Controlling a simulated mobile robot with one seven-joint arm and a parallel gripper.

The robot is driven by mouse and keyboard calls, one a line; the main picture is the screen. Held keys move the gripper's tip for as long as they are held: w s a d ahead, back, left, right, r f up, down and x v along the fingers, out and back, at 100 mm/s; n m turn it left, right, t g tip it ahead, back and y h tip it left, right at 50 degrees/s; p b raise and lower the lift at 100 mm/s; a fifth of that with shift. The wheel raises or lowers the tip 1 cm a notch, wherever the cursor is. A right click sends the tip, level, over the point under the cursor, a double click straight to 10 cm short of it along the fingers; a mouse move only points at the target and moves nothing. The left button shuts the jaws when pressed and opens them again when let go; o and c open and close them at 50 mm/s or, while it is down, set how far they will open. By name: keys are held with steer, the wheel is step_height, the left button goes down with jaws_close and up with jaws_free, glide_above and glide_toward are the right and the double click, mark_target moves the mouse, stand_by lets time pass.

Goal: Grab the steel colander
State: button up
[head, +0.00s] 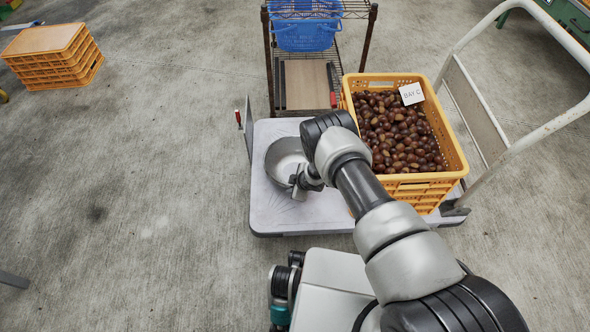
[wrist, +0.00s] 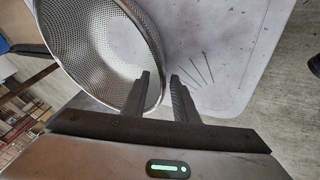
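The steel colander (head: 284,158) is a round, perforated metal bowl standing on the left part of a pale cart platform (head: 270,212) in the head view. In the wrist view the colander (wrist: 92,45) fills the upper left, with its mesh wall and smooth rim showing. My gripper (head: 298,184) is at the colander's near right rim. In the wrist view my gripper (wrist: 157,85) is open, the left finger overlapping the colander's rim and the right finger outside it over the platform. I cannot tell whether the left finger touches the rim.
A yellow crate (head: 425,187) full of chestnuts, with a white card (head: 411,94), stands right of the colander. A wire rack (head: 345,12) with a blue basket (head: 304,36) is behind. Stacked orange crates (head: 60,67) stand far left. The floor at left is clear.

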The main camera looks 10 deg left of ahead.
steer(key=shift+w+a+f, duration=0.15)
steer(key=shift+f, duration=0.25)
jaws_close()
steer(key=shift+r, duration=0.1)
